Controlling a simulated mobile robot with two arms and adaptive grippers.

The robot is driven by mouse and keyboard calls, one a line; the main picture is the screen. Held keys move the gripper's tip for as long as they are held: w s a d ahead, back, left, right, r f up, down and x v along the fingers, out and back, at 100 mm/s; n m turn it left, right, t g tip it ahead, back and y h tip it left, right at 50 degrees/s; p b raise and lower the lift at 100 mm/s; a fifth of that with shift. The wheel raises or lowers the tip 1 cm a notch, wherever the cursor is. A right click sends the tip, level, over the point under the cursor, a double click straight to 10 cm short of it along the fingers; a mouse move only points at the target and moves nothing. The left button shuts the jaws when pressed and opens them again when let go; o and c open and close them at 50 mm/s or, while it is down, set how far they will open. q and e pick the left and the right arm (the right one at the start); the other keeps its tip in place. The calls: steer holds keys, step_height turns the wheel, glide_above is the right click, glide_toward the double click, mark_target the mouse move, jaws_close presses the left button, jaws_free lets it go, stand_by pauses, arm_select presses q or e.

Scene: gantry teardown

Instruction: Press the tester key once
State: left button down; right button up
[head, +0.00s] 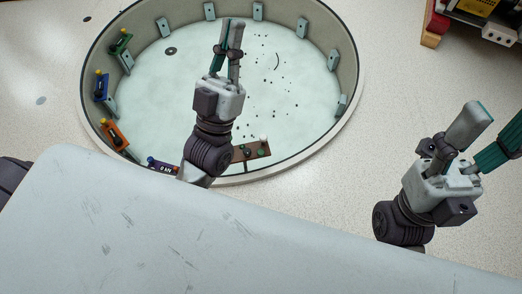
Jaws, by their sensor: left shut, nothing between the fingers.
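My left gripper (232,24) is shut and empty, over the pale floor of the round pit. Its forearm hides part of the pit's near edge. A brown board (239,154) with dark round parts and a small white knob lies at the near edge, right beside my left wrist and partly hidden by it. A purple unit (162,166) with a small marked face sits at the near-left rim. I cannot tell which part is the tester key. My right gripper (497,116) is open and empty at the right, outside the pit.
The round pit (347,60) has a raised wall with several grey brackets. Green (121,42), blue (101,87) and orange (115,134) units hang on its left side. Dark specks lie on its floor. A red and wooden stand (435,25) is at the top right. The speckled floor between is clear.

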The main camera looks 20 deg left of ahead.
arm_select(q)
steer(key=w+a+f+n+g+y, duration=0.1)
steer(key=w+a+f+g, duration=0.1)
steer(key=w+f+g, duration=0.8)
steer(key=w+a+f+n+g+y, duration=0.1)
steer(key=w+f, duration=0.5)
steer(key=f, duration=0.9)
steer(key=s+d+f+g+h, duration=0.1)
steer(key=f+g, duration=0.4)
steer(key=f, duration=0.6)
steer(key=s+d+f+g+h+p, duration=0.1)
steer(key=f+g, duration=0.4)
steer(key=f, duration=0.5)
steer(key=s+d+h, duration=0.1)
steer(key=s, duration=0.1)
steer(key=shift+s+d+f+n, duration=0.2)
steer(key=shift+s+f+n, duration=0.15)
steer(key=shift+n, duration=0.05)
